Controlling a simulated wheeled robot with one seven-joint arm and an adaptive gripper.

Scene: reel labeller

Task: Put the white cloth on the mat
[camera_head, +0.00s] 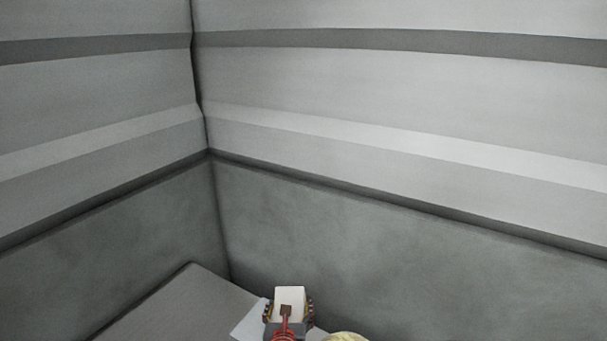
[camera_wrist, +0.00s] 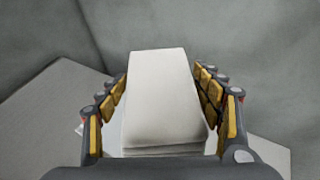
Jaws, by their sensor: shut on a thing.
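The white cloth (camera_wrist: 165,95) is a folded, layered block between the two finger rows of my gripper (camera_wrist: 162,80) in the wrist view. My gripper is shut on it, with yellow-padded fingers along both sides. In the head view, the cloth (camera_head: 289,296) shows at the bottom centre inside my gripper (camera_head: 288,304). A pale flat sheet, perhaps the mat (camera_head: 249,321), lies on the table below and around the gripper. It also shows at the lower right in the wrist view (camera_wrist: 272,154). My gripper hides much of it, and I cannot tell the height above it.
The grey table top (camera_head: 170,308) has a bare area to the left, also in the wrist view (camera_wrist: 40,105). A pale yellow rounded object (camera_head: 345,337) is cut off at the bottom edge, right of the gripper. Grey walls (camera_head: 400,240) meet in a corner behind the table.

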